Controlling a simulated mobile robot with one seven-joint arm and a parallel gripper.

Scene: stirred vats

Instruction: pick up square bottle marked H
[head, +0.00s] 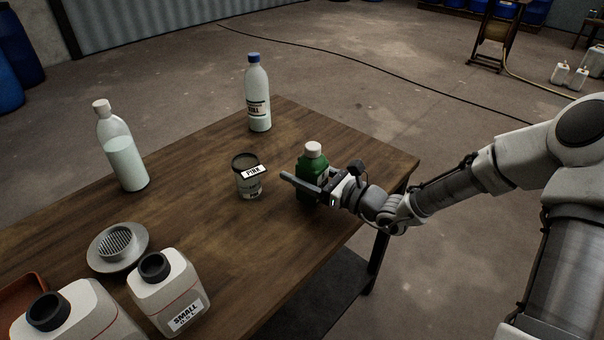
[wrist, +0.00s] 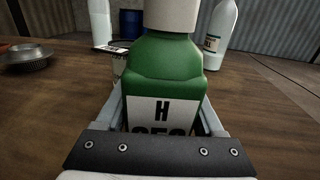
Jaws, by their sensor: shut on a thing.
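The square bottle marked H (head: 312,161) is green with a white cap and stands upright at the right part of the wooden table. In the wrist view the bottle (wrist: 165,75) fills the middle, its white label showing a black H with further characters partly hidden below. My gripper (head: 308,188) reaches in from the right, low on the bottle. Its fingers lie along both sides of the bottle in the wrist view (wrist: 163,118), shut on it. I cannot tell whether the bottle's base touches the table.
A dark-rimmed cup labelled PINK (head: 248,182) stands just left of the green bottle. A blue-capped bottle (head: 257,95) and a white-capped bottle (head: 123,150) stand farther back. A grey strainer (head: 118,246) and a SMALL jug (head: 168,295) are front left. The table's right edge is close.

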